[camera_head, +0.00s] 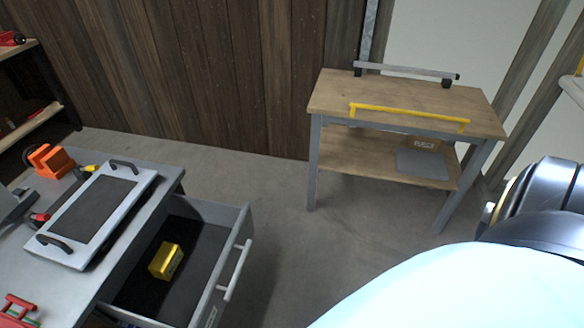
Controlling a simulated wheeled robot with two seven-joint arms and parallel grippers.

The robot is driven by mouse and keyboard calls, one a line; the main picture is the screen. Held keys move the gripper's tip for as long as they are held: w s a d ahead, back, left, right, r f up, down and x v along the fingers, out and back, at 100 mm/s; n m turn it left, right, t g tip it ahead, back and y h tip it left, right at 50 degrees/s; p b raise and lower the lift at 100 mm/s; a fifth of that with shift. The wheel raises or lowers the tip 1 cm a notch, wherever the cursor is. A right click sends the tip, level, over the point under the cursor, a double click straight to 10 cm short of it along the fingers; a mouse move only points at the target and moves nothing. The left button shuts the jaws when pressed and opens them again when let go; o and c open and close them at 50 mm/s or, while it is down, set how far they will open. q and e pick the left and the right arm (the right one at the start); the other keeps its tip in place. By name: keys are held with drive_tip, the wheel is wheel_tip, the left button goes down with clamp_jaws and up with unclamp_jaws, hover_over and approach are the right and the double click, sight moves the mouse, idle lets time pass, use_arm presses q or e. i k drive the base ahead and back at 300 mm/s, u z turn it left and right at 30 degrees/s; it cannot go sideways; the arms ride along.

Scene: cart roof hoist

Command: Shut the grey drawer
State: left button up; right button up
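The grey drawer (232,222) at the lower left stands pulled out from under a grey bench top (85,288). Its front faces right and carries a pale bar handle (236,270). A yellow box (166,261) lies on the dark floor of the drawer. The drawer's near end runs down to the picture's bottom edge. Neither of my grippers shows in the head view. A part of my own body fills the lower right, away from the drawer.
A tray with two black handles (92,215) lies on the bench top, with an orange tool (50,161) behind it. A wooden table (398,98) with a yellow bar (408,117) stands at the back right. The floor between the drawer and that table is clear.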

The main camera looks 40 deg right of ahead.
sight(214, 238)
drive_tip(key=u, duration=0.4)
drive_tip(key=k, duration=0.2)
drive_tip(key=z, duration=1.3)
drive_tip(key=i, duration=0.7)
drive_tip(key=u, duration=0.6)
